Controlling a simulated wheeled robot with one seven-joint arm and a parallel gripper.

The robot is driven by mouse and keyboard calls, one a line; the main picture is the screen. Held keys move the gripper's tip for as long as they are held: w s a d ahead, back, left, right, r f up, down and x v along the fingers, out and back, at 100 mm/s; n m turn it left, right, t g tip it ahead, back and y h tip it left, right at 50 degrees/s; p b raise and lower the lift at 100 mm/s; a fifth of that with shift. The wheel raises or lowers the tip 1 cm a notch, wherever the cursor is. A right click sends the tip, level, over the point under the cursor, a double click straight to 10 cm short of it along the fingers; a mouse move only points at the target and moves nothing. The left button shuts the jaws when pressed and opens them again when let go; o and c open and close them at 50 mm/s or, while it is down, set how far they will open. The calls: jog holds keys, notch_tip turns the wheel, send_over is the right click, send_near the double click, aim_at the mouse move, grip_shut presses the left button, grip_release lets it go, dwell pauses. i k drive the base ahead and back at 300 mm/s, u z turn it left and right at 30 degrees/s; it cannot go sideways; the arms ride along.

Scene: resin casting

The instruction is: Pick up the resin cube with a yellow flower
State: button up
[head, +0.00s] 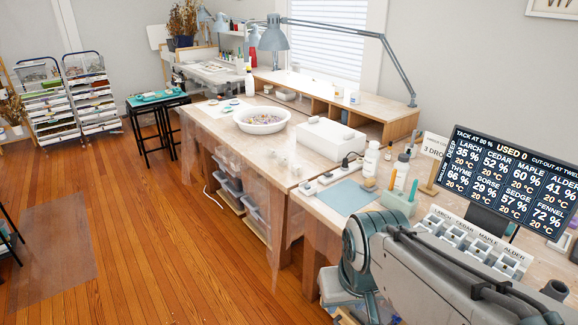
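I cannot make out a resin cube with a yellow flower in the head view. Some small pale pieces (282,160) lie on the wooden workbench (235,135), too small to tell what they are. A white bowl (262,121) on the same bench holds many small coloured bits that I cannot tell apart. My arm fills the lower right of the view, but my gripper is not in view.
A white box (331,138), a blue mat (346,196) and several bottles stand on the benches. A dark screen (516,180) and a labelled white holder (470,243) are at right. A black side table (157,97) stands behind. The wooden floor (135,240) at left is mostly clear.

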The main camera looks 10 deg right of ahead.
aim_at(297, 169)
jog(key=u, duration=0.3)
jog(key=i, duration=0.5)
jog(key=u, duration=0.75)
jog(key=i, duration=1.45)
jog(key=z, duration=0.85)
jog(key=i, duration=1.05)
jog(key=z, duration=1.05)
